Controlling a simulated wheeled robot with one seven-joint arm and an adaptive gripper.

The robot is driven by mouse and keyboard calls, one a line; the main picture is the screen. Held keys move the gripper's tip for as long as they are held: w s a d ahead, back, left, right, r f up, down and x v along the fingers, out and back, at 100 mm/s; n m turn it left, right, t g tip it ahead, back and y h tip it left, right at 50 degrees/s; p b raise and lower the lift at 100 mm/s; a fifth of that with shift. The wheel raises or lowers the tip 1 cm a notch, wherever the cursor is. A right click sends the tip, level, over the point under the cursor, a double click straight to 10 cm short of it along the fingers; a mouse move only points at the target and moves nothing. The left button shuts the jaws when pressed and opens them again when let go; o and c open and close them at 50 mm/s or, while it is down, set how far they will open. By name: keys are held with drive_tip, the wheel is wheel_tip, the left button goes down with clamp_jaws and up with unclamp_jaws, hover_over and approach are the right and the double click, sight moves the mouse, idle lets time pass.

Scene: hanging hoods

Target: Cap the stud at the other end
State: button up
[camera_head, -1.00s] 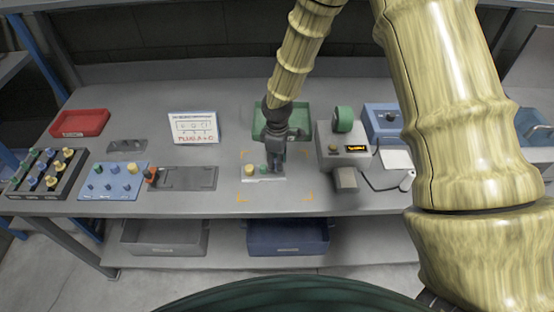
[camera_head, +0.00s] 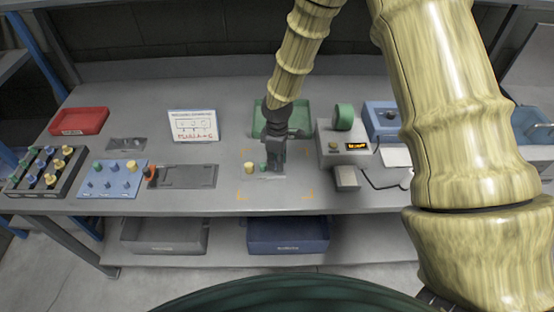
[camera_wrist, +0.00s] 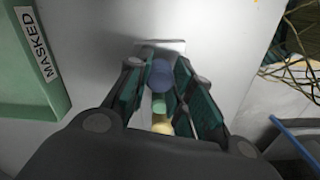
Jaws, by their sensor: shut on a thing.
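My gripper (camera_wrist: 161,84) points down over the small pale plate (camera_wrist: 174,46) and is shut on a blue cap (camera_wrist: 160,73). In the wrist view the blue cap is between the fingers at one end of the plate. Whether it is seated on a stud there is hidden. A green cap (camera_wrist: 158,103) and a yellow cap (camera_wrist: 161,126) stand in line with it; the yellow one is at the opposite end. In the head view the yellow cap (camera_head: 249,168) and green cap (camera_head: 264,168) stand left of my gripper (camera_head: 275,168), which hides the blue cap.
Orange corner marks frame the plate. A green tray (camera_head: 257,122) labelled MASKED (camera_wrist: 47,59) is behind. A grey device (camera_head: 343,158) stands close right. A blue board (camera_head: 112,191) and a black rack (camera_head: 71,180) with caps are left. A red tray (camera_head: 80,122) is far left.

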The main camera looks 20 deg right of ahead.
drive_tip(key=shift+f+b, duration=0.3)
drive_tip(key=shift+f, duration=0.4)
idle(0.5)
drive_tip(key=o, duration=0.8)
wheel_tip(320, 180, up, 12)
drive_tip(key=shift+r, duration=0.1)
idle(0.4)
